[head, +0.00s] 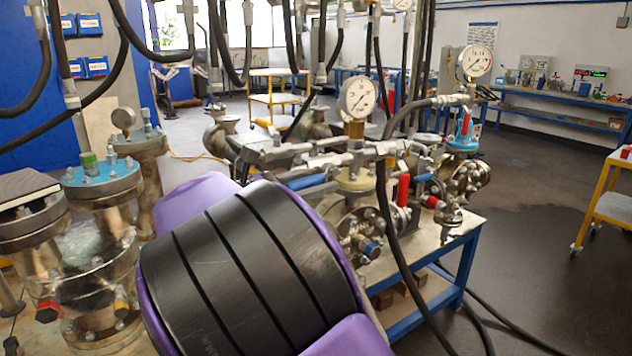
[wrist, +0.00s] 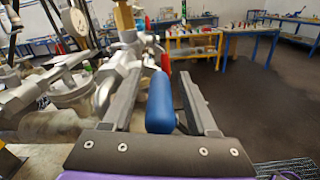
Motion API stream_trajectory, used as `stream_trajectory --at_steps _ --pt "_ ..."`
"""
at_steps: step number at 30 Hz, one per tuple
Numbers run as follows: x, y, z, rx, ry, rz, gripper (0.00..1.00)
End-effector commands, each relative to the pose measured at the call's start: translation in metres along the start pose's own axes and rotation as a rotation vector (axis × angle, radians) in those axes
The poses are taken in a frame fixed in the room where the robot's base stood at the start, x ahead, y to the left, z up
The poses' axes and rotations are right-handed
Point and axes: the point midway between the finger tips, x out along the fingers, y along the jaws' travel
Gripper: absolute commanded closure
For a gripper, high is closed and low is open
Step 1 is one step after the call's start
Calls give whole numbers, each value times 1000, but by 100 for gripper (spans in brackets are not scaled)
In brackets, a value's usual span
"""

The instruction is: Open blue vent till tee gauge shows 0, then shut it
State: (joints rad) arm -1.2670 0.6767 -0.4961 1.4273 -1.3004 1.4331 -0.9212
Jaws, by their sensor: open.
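A blue lever handle (wrist: 160,102) stands between the two fingers of my gripper (wrist: 160,74) in the wrist view. The fingers are open, with a gap on each side of the handle. In the head view a blue handle (head: 306,182) lies along the grey pipework, left of the tee. A round white gauge (head: 358,97) stands on a brass fitting above the tee; its reading is too small to tell. A gauge also shows at the left of the wrist view (wrist: 75,20). My arm hides my fingertips in the head view.
Black hoses hang across the pipework. More vessels (head: 103,180) stand at left.

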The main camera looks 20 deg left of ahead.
Motion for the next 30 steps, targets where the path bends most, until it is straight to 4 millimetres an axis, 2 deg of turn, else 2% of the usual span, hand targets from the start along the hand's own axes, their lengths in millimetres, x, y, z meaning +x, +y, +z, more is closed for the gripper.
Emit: stream_trajectory --at_steps 2,3,12,30 --pt "0 0 0 0 0 0 41" --pt "0 0 0 0 0 0 45" --pt "0 -1 0 -1 0 -4 99" --pt "0 -4 -3 -5 1 -10 100"
